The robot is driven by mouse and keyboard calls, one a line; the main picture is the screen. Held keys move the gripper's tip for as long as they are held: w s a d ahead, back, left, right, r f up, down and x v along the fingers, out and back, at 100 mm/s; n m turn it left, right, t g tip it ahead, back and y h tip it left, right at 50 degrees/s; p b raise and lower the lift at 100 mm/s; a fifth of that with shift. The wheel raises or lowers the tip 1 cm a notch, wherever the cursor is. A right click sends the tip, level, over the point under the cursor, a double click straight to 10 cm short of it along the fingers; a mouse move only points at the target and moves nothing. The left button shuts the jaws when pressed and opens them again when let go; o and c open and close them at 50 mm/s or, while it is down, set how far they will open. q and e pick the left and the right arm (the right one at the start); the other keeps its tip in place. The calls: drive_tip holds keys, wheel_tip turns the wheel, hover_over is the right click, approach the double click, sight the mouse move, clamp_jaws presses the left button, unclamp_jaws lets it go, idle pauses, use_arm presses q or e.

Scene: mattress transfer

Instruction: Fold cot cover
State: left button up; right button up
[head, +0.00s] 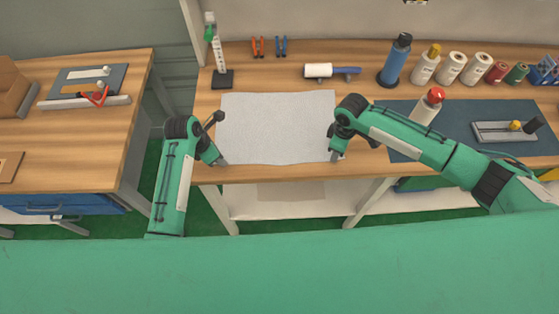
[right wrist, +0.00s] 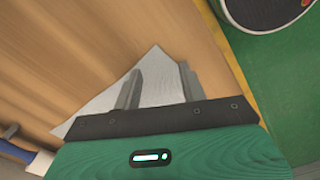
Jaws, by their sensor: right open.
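The cot cover (head: 275,125) is a pale grey-white textured sheet lying flat and spread out on the wooden bench. My left gripper (head: 221,161) is at the cover's near left corner; its jaws are too small to read. My right gripper (head: 337,157) is at the near right corner. In the right wrist view my right gripper (right wrist: 158,82) is open, with two grey fingers apart. A pointed corner of the cover (right wrist: 100,102) shows behind and between these fingers. I cannot tell whether they touch it.
A white roller with a blue handle (head: 318,70) lies behind the cover. A blue mat (head: 400,148) with a red-topped bottle (head: 430,105) is to the right. Thread spools (head: 476,68) stand along the back. The bench's front edge is close to both grippers.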

use_arm(q)
drive_tip(key=shift+f, duration=0.1)
use_arm(e)
drive_tip(key=shift+f, duration=0.15)
use_arm(q)
drive_tip(key=shift+f, duration=0.15)
use_arm(e)
drive_tip(key=shift+f, duration=0.15)
use_arm(q)
clamp_jaws()
use_arm(e)
clamp_jaws()
